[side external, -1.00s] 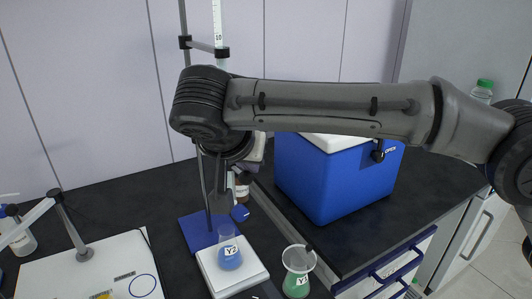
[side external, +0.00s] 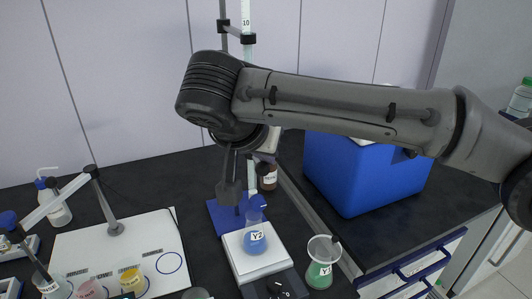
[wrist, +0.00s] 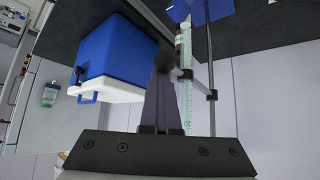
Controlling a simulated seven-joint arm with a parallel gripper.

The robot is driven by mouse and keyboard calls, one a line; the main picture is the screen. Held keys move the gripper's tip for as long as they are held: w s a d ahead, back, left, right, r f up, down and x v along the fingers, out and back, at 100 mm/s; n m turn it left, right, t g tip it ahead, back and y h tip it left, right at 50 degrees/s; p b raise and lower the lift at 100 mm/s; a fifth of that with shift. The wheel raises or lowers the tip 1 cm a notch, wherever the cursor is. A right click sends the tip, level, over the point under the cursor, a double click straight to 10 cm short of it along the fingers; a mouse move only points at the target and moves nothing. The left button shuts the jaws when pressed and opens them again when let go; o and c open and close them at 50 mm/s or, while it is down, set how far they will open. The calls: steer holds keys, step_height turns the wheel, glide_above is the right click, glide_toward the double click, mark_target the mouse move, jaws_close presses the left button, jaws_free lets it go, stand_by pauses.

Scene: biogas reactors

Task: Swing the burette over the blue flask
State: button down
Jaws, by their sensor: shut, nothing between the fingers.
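The burette (side external: 246,16), a clear graduated tube, hangs upright in a clamp (side external: 247,38) on the rod (side external: 224,12) of a stand with a blue base (side external: 218,215). My wrist hides its middle; a lower part shows right of my fingers. The blue flask (side external: 254,241), labelled Y2, stands on a white-topped device (side external: 275,262). The lower tube looks in line with its neck; depth is unclear. My gripper (side external: 229,193) is shut and empty, left of the tube. In the wrist view, my gripper (wrist: 164,62) has the burette (wrist: 187,110) and rod (wrist: 210,75) to its right.
A green flask (side external: 320,265), labelled Y1, stands right of the device. A brown bottle (side external: 269,178) stands behind. A blue cooler (side external: 365,175) fills the right side. A white board (side external: 120,250) with small cups lies left, near a lamp-like arm (side external: 70,192).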

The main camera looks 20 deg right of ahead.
steer(key=v, duration=0.7)
steer(key=shift+s+r, duration=0.15)
